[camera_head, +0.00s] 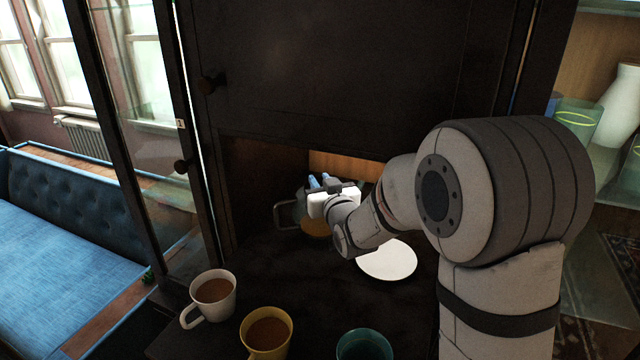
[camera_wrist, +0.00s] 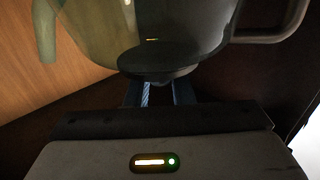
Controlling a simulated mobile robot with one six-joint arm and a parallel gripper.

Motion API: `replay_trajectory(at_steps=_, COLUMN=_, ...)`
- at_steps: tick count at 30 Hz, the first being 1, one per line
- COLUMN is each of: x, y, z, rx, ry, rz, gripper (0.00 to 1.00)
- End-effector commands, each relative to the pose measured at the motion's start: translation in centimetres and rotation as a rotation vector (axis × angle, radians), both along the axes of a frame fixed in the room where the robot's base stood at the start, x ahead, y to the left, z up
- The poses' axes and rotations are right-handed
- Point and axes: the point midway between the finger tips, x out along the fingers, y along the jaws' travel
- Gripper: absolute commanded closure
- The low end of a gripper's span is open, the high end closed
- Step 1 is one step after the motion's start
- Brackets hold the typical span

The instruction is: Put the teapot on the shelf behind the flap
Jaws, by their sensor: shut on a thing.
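The glass teapot (camera_head: 303,214) is inside the dark opening of the cabinet, with its handle to the left and amber liquid showing low down. My gripper (camera_head: 318,183) reaches into the opening and is shut on the teapot. In the wrist view, the teapot (camera_wrist: 165,25) fills the top, with its spout at left and handle at right; the fingers meet it at a dark round part. The shelf's wooden back (camera_head: 345,163) shows behind. A dark panel with a knob (camera_head: 330,70) hangs above the opening; I cannot tell whether it is the flap. Whether the teapot touches the shelf is unclear.
A white plate (camera_head: 387,260) lies on the dark surface (camera_head: 265,275) below my arm. White (camera_head: 211,298), yellow (camera_head: 266,333) and teal (camera_head: 364,345) mugs stand in front. A glass door (camera_head: 150,150) stands at left. Shelves with a white vase (camera_head: 620,105) are at right.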

Motion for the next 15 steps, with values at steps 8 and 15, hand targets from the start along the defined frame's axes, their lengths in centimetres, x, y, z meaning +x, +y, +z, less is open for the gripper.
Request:
replay_trajectory(at_steps=8, x=0.38, y=-0.20, z=-1.05, rx=0.002, ry=-0.006, rz=-0.001, gripper=1.00)
replay_trajectory(at_steps=15, x=0.37, y=-0.21, z=-1.25, rx=0.002, ry=-0.006, rz=-0.002, gripper=1.00)
